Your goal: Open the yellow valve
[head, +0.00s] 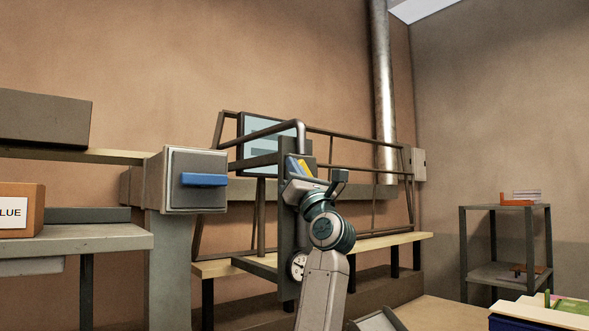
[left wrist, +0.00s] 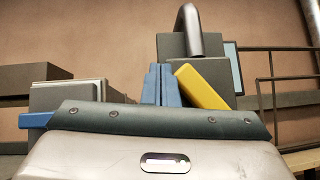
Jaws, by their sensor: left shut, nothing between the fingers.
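The yellow valve handle (head: 303,168) is a flat bar on a dark grey upright post with a bent pipe on top. It also shows in the left wrist view (left wrist: 203,88), tilted, its upper end to the left and its lower end to the right. My left gripper (head: 293,166) is in front of the post. Its blue fingers, also in the left wrist view (left wrist: 160,85), are shut together and empty, just left of the handle. I cannot tell whether they touch it. The gripper body hides the handle's lower part. My right gripper is not in view.
A grey box with a blue handle (head: 204,180) stands to the left. A pipe railing (head: 350,141) and a wooden bench (head: 390,243) run behind the post. A round gauge (head: 297,266) sits low on the post. A metal shelf (head: 505,208) stands at the right.

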